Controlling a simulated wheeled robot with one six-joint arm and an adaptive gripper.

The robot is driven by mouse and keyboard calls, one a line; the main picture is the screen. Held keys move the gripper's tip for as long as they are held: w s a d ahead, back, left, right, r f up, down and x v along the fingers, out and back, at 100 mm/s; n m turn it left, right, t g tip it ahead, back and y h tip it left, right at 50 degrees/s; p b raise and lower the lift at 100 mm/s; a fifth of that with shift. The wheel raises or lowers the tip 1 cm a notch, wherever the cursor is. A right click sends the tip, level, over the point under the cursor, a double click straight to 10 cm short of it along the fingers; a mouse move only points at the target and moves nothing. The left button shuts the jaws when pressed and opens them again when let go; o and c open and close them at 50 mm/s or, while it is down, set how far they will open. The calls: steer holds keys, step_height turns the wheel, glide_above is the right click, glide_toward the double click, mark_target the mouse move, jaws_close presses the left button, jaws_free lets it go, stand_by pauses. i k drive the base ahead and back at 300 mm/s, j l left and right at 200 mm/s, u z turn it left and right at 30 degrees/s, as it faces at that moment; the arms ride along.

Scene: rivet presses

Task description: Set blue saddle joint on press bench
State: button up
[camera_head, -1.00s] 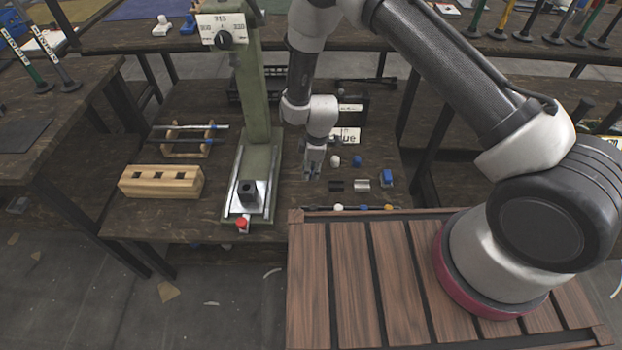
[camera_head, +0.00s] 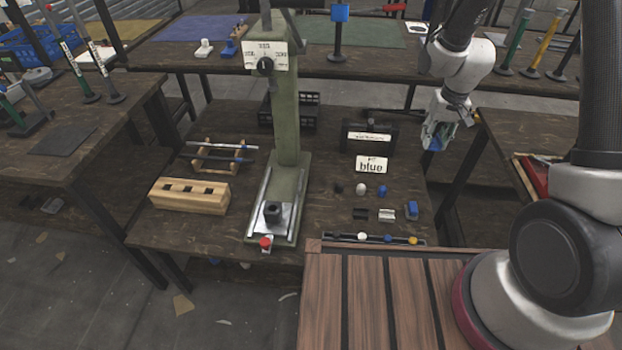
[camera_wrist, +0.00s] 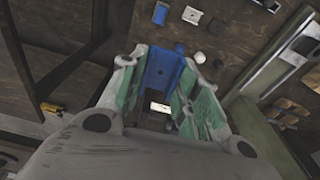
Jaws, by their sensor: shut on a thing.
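My gripper (camera_head: 443,118) is shut on a blue channel-shaped part, apparently the blue saddle joint (camera_head: 433,143), above the right edge of the press bench. In the wrist view the blue saddle joint (camera_wrist: 163,68) sits between the green-padded fingers (camera_wrist: 162,88). The press bench (camera_head: 320,225) carries a green press (camera_head: 288,115) with a dark block (camera_head: 272,211) on its base. Another blue part (camera_head: 411,210) lies at the right of the front row.
A slotted wooden block (camera_head: 190,196) and a rod rack (camera_head: 219,156) stand left of the press. A dark box (camera_head: 370,136) and a crate (camera_head: 302,110) are behind. A rail with coloured knobs (camera_head: 375,238) runs along the front edge. The bench's right strip looks clear.

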mark_target(188, 231)
steer(key=k+j, duration=0.1)
steer(key=j, duration=0.35)
steer(key=k+j, duration=0.1)
steer(key=j, duration=0.3)
steer(key=k+j+u, duration=0.1)
steer(key=j, duration=0.35)
steer(key=k+j, duration=0.1)
steer(key=j, duration=0.35)
steer(key=i+j+z, duration=0.1)
steer(key=j, duration=0.55)
